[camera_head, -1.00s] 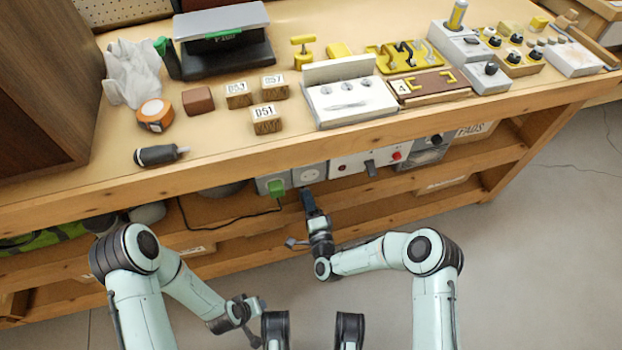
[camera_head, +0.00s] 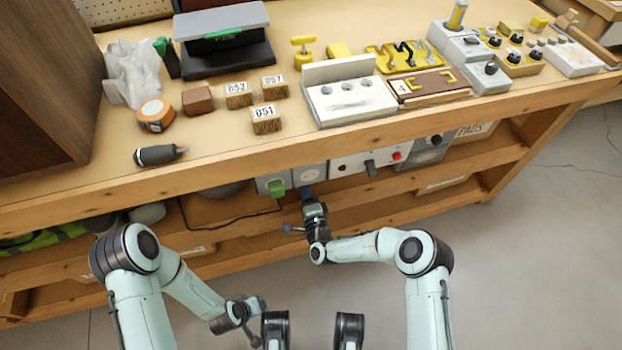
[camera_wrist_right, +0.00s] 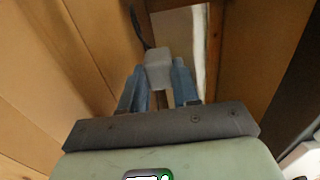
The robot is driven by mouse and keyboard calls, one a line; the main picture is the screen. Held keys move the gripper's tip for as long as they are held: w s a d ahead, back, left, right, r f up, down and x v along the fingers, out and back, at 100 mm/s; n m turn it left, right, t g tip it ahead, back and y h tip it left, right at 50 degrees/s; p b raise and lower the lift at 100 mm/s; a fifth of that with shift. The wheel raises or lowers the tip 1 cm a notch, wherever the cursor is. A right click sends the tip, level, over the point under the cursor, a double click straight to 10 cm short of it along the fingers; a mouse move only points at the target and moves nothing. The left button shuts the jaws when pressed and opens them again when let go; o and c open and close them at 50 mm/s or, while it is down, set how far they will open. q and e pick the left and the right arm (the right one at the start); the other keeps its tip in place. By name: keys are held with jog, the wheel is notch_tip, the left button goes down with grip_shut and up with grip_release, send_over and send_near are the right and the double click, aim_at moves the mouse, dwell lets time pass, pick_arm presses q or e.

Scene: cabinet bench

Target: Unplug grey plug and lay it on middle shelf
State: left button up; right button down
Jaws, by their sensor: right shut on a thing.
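The grey plug (camera_wrist_right: 158,68) sits between the two blue fingers of my right gripper (camera_wrist_right: 158,90) in the right wrist view, with a dark cord running up from it. My right gripper is shut on it. In the head view my right gripper (camera_head: 307,192) is just below the grey socket panel (camera_head: 311,174) under the bench top, and the plug is hidden. I cannot tell whether the plug touches the socket. The middle shelf (camera_head: 235,228) runs below the panel. My left gripper (camera_head: 258,304) hangs low in front of the bench, its jaws too small to read.
A green plug (camera_head: 277,187) with a dark cord is in the socket left of my right gripper. A switch box (camera_head: 350,165) with a red button is to the right. The wooden bench top edge (camera_head: 230,163) overhangs the panels. A grey rounded object (camera_head: 222,189) is at the left.

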jog(key=shift+f, duration=1.1)
